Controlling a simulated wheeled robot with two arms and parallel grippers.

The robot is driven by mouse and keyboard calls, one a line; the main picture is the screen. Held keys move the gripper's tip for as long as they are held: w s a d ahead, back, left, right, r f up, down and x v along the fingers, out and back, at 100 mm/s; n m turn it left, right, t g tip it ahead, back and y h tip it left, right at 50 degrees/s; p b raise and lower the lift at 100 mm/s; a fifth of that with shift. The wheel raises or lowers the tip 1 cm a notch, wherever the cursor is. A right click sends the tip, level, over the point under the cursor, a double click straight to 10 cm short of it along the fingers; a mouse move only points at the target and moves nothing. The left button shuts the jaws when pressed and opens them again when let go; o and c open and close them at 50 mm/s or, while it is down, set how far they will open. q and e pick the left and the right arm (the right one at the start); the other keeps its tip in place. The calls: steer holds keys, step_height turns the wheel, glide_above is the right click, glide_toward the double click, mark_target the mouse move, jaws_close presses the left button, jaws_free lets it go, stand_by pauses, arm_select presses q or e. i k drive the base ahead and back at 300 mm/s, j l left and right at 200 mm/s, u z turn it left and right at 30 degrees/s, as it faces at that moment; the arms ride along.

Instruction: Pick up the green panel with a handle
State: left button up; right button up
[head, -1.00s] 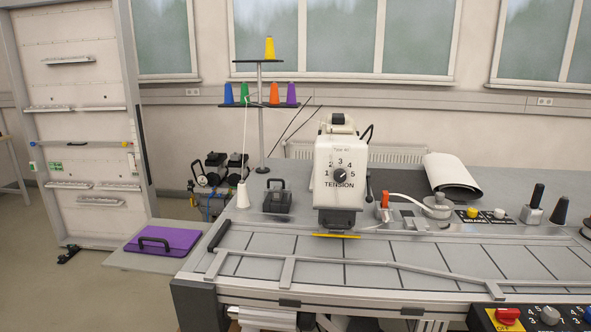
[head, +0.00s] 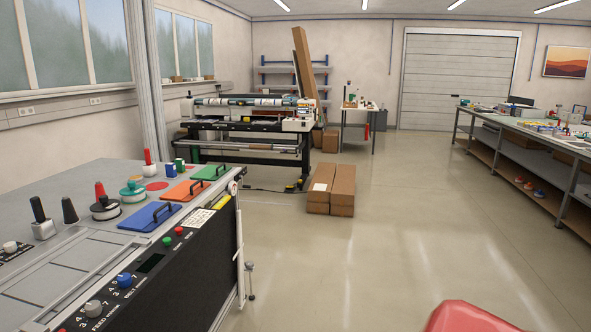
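The green panel (head: 206,172) lies flat at the far right corner of the grey machine table, with a dark handle (head: 219,171) standing up on it. An orange panel (head: 178,191) and a blue panel (head: 140,218), each with a dark handle, lie in a row in front of it. Neither of my grippers is in view.
The grey table (head: 60,205) carries knobs, levers and a black control front. Open floor (head: 330,270) lies to its right. Cardboard boxes (head: 331,190) stand on the floor beyond, before a wide printer (head: 250,130). A long workbench (head: 540,140) runs along the right. A red shape (head: 478,317) shows at the bottom.

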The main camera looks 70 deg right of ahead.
mark_target(211, 172)
steer(key=z, duration=1.65)
steer(key=i+l+u, duration=0.2)
steer(key=i+l, duration=0.45)
steer(key=i, duration=0.15)
steer(key=i+l+u, duration=0.2)
steer(key=i+l, duration=0.55)
steer(key=i+l+u, duration=0.15)
steer(key=i+l, duration=0.5)
steer(key=l, duration=0.3)
